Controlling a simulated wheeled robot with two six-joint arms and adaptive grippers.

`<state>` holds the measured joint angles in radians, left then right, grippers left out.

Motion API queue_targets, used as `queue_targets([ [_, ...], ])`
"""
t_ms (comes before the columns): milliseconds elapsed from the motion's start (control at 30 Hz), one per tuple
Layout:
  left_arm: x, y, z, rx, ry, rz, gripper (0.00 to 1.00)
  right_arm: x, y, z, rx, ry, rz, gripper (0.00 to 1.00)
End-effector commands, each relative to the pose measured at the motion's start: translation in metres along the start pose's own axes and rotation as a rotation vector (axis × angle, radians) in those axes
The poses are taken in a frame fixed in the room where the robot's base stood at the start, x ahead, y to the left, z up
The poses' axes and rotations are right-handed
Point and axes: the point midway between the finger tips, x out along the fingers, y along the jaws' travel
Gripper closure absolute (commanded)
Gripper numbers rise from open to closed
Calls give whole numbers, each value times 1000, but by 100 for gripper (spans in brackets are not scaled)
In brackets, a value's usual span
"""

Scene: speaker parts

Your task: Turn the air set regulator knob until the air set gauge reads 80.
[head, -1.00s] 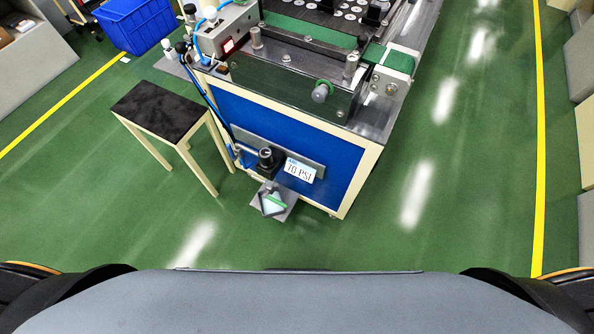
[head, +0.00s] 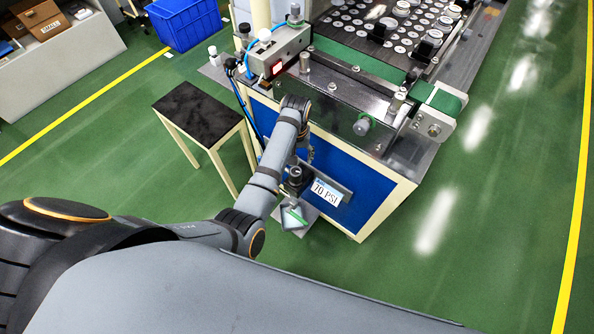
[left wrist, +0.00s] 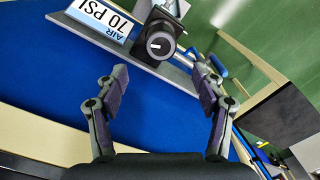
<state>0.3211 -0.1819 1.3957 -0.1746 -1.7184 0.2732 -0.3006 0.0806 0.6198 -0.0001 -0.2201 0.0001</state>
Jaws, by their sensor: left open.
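The black air set regulator (head: 294,181) is mounted on a grey plate on the blue side panel of the machine. Its round knob (left wrist: 157,45), with a pale slot mark on its face, shows in the left wrist view. Beside it the white gauge sign (head: 326,191) reads 70 PSI; it also shows in the left wrist view (left wrist: 102,17) as AIR 70 PSI. My left gripper (left wrist: 160,76) is open and empty, its fingers apart and pointing toward the knob, which lies just beyond the fingertips. My right gripper is out of view.
A black-topped stool (head: 198,114) stands left of the machine. A blue crate (head: 185,21) is behind it. A grey plate with a white and green item (head: 293,217) sits below the regulator. A blue hose pipe (left wrist: 215,63) runs beside the knob. Floor to the right is clear.

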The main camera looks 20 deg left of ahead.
Motion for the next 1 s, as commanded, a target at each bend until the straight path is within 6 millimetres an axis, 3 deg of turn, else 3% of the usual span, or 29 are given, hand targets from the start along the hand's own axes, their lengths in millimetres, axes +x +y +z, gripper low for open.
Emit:
queue_targets([
  [500, 94, -1, 1, 1, -3, -1, 31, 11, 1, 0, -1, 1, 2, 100],
  [900, 104, -1, 1, 1, -1, 0, 31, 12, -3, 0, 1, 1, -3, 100],
  [1000, 104, -1, 1, 1, -1, 0, 43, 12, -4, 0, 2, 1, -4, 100],
])
